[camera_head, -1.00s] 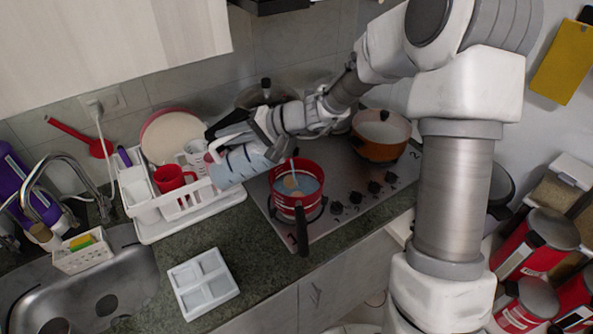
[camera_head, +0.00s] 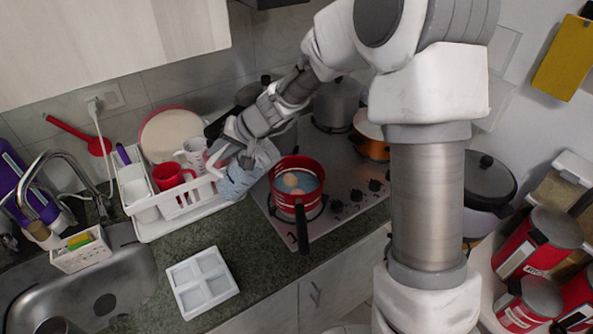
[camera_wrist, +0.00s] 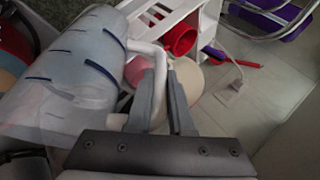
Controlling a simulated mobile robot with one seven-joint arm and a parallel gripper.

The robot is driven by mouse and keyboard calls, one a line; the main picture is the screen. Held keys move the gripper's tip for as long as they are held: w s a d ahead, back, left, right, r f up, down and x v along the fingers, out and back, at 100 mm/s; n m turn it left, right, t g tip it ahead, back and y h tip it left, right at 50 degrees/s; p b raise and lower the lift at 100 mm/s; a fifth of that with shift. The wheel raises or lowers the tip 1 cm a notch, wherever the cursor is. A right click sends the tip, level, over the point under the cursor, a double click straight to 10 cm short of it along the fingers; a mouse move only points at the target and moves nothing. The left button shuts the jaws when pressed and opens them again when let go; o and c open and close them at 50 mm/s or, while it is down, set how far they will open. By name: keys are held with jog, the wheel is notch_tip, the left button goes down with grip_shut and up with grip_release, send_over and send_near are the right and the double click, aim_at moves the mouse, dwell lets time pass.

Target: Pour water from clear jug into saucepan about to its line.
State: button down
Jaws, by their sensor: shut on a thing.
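The red saucepan (camera_head: 283,204) sits on the stove's front-left area, its dark handle (camera_head: 302,230) pointing toward the front. It holds bluish water (camera_head: 311,183) with pale brown egg-like things (camera_head: 291,181) in it. The clear jug (camera_head: 242,177) is held just left of the saucepan, above the counter by the dish rack. My gripper (camera_head: 238,156) is shut on the jug's handle. In the wrist view the jug (camera_wrist: 62,80) shows blue marks on its wall, and the fingers (camera_wrist: 165,85) close around its handle. I see no stream of water. The saucepan's line cannot be made out.
The white dish rack (camera_head: 190,212) with a red mug (camera_head: 172,176) and plates stands close left of the jug. An orange pot (camera_head: 372,150) and a lidded pot (camera_head: 337,102) stand farther back on the stove (camera_head: 343,188). A white divided tray (camera_head: 202,281) lies on the counter.

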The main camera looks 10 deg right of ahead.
aim_at(206, 165)
jog(key=f, duration=0.1)
jog(key=f+b, duration=0.1)
jog(key=shift+a+f, duration=0.3)
jog(key=shift+a+r+h+p, duration=0.2)
jog(key=shift+r+h+p, duration=0.2)
jog(key=shift+p, duration=0.6)
jog(key=a+h+p, duration=0.1)
jog(key=p, duration=0.2)
jog(key=a+f+h+p, duration=0.1)
jog(key=p, duration=0.2)
jog(key=shift+n+p, duration=0.3)
jog(key=shift+a+f+h+p, duration=0.45)
jog(key=shift+f+h+p, duration=0.05)
jog(key=shift+p, duration=0.2)
jog(key=shift+a+f, duration=0.1)
jog(key=shift+f, duration=0.2)
jog(key=shift+a+f+h, duration=0.15)
jog(key=shift+f+h, duration=0.05)
jog(key=shift+h, duration=0.2)
jog(key=shift+a, duration=0.1)
